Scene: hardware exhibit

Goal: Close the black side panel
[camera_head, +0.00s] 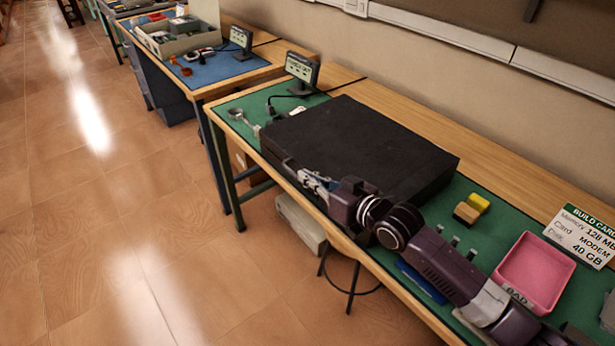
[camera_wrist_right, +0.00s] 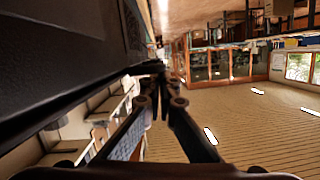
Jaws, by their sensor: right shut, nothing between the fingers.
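The black side panel (camera_head: 355,145) is the broad flat top of a dark case lying on the green mat. It looks level over the case; whether it sits flush cannot be told. My right arm reaches along the case's front side. My right gripper (camera_head: 314,184) is shut and empty beside the case's front edge, near its left part. In the right wrist view the shut fingers (camera_wrist_right: 160,85) are beside a dark surface of the case (camera_wrist_right: 60,60); whether they touch it is unclear. My left gripper is out of view.
A small sign (camera_head: 301,68) stands behind the case's left end. Open floor (camera_head: 110,220) lies left.

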